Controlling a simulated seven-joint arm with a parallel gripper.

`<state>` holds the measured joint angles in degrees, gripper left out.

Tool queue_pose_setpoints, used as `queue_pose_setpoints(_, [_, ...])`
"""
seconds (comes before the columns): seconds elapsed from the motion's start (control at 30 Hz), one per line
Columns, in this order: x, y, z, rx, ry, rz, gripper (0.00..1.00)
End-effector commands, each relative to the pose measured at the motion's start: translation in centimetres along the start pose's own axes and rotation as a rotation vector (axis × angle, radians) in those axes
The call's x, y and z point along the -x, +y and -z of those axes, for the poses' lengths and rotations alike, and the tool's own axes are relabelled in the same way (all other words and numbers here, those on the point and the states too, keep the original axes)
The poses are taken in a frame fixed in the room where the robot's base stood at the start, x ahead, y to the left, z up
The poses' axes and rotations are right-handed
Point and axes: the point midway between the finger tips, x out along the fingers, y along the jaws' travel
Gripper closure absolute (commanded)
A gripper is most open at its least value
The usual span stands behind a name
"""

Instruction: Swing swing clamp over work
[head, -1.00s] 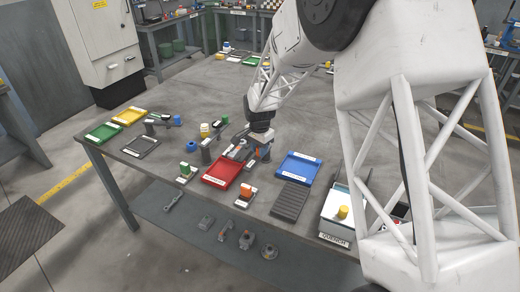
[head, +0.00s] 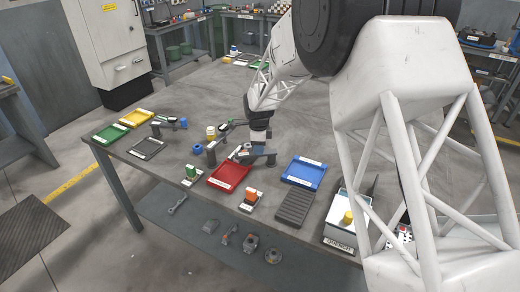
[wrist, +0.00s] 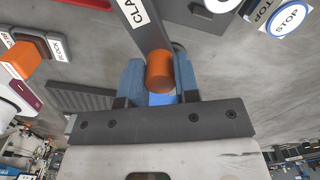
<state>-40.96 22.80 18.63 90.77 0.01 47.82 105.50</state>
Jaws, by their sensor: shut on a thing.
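The swing clamp's dark bar (wrist: 143,27) carries a white label with visible letters "CLA" and runs away from my gripper in the wrist view. Its orange knob (wrist: 160,72) sits between the blue fingers of my gripper (wrist: 160,88), which is shut on it. In the head view my gripper (head: 258,147) is low over the bench, just right of the far end of the red tray (head: 229,177). The knob is hidden there, and I cannot tell the bar's exact angle over the work.
A round STOP button (wrist: 287,19) and an orange block (wrist: 33,58) show near the clamp in the wrist view. In the head view a blue tray (head: 303,172), a dark ribbed mat (head: 294,207) and the quench box (head: 342,225) lie to the right.

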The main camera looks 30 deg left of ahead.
Motion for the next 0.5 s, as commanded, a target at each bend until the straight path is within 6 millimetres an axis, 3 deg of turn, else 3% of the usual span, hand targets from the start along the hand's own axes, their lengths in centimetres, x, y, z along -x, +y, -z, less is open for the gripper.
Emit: queue_pose_setpoints(0.5, [0.1,-2.5,0.2,-0.466,0.0,0.001,1.0])
